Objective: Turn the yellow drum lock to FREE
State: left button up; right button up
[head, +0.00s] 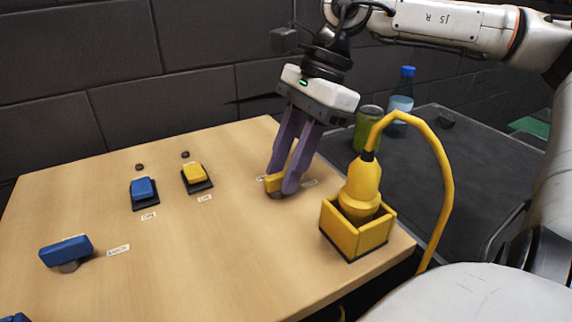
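The yellow drum lock (273,184) is a low yellow turning bar on the wooden tabletop, right of the middle in the head view. Its bar runs away from me, between the fingers. A small label lies on each side of it, too small to read. My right gripper (282,181) reaches down from above. Its two purple fingers stand on either side of the bar and look closed on it. They hide much of the lock, so its exact angle is hard to tell. My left gripper is not in view.
A yellow box (343,238) holding a yellow corded device (361,191) stands close to the right. Blue (144,188) and yellow (195,174) buttons and a blue turning bar (66,251) are to the left. A green can (367,130) and a bottle (400,103) stand behind, on a dark surface.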

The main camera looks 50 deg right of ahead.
jog(key=shift+c, duration=0.2)
grip_shut()
